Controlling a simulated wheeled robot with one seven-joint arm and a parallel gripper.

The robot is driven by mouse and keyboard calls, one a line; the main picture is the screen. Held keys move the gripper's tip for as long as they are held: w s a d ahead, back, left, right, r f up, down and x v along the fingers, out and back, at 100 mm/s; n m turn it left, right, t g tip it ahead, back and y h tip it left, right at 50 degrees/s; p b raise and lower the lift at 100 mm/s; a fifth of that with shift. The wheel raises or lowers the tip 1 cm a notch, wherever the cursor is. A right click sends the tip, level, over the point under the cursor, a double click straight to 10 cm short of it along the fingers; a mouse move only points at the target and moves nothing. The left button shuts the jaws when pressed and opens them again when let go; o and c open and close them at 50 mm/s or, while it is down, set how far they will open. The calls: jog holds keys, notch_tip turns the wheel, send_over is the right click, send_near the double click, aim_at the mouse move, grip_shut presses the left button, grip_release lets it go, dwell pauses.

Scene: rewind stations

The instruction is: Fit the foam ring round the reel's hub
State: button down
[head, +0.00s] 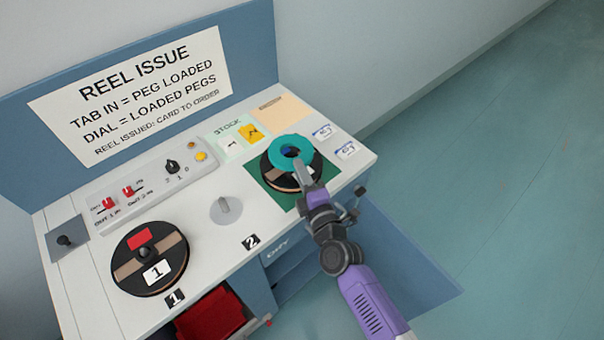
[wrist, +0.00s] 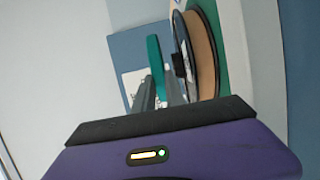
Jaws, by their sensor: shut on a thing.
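The teal foam ring (head: 307,145) is in my gripper (head: 301,168), held over the black reel (head: 268,173) at station 2. In the wrist view, the ring (wrist: 155,62) is edge-on between my fingertips (wrist: 158,92), with a gap between it and the reel (wrist: 206,55). The reel's black hub (wrist: 180,64) sticks out towards the ring. In the head view, the ring covers most of the hub, and a dark blue patch shows through its hole. The ring is apart from the reel, not around the hub.
The reel lies on a green mat (head: 257,190). Another reel (head: 126,269), marked 1, lies at the left of the white counter. A grey knob (head: 225,208) stands between them. A switch panel (head: 150,181) and stock cards (head: 252,133) are behind. A red bin (head: 210,314) is below.

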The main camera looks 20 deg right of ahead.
jog(key=shift+f, duration=0.35)
jog(key=shift+f+b, duration=0.3)
jog(key=shift+f, duration=0.2)
jog(key=shift+f, duration=0.15)
jog(key=c, duration=1.7)
grip_release()
